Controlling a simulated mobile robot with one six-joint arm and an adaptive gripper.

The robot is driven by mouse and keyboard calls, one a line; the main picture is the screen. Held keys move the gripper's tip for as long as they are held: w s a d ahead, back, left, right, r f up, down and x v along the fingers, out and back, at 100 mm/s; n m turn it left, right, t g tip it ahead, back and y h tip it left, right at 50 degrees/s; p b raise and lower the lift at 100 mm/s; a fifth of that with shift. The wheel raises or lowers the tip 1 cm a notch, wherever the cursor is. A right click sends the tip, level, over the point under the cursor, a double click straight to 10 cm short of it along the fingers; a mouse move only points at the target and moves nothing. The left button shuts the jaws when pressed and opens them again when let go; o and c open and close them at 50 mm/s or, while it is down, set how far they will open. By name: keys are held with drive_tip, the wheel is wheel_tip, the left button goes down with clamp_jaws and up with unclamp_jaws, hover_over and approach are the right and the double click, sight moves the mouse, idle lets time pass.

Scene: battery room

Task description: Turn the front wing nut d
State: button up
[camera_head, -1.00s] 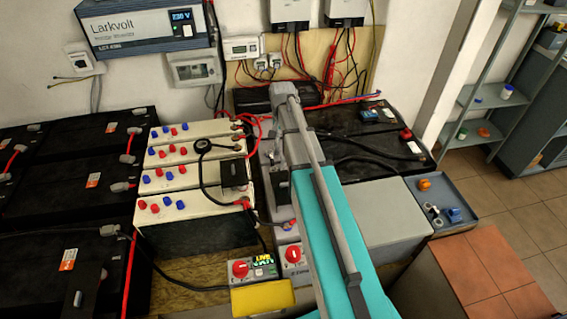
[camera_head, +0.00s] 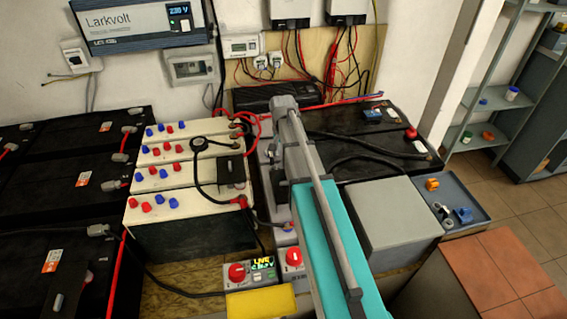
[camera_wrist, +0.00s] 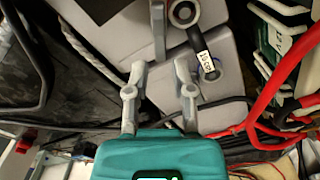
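My gripper (camera_wrist: 159,72) shows in the wrist view with its two grey fingers apart and nothing visible between the tips. It is over a grey battery casing (camera_wrist: 225,42). A round metal terminal ring (camera_wrist: 185,12) with a black, white-labelled cable lug (camera_wrist: 204,52) lies beyond the right fingertip. A dark round terminal (camera_wrist: 211,74) is just right of that finger. I cannot make out a wing nut clearly in either view. In the head view, my arm hides the gripper and most of the grey batteries (camera_head: 265,160) under it.
White-topped batteries (camera_head: 180,190) with red and blue caps stand left of my arm. A grey box (camera_head: 395,215) and a tray (camera_head: 475,188) with small parts are at right. Red switches (camera_head: 237,272) are in front. Red cables (camera_wrist: 285,80) run close right of the gripper.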

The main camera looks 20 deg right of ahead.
drive_tip(key=shift+f+b, duration=1.55)
drive_tip(key=shift+f, duration=0.3)
clamp_jaws()
drive_tip(key=shift+d, duration=0.2)
drive_tip(key=shift+a, duration=0.15)
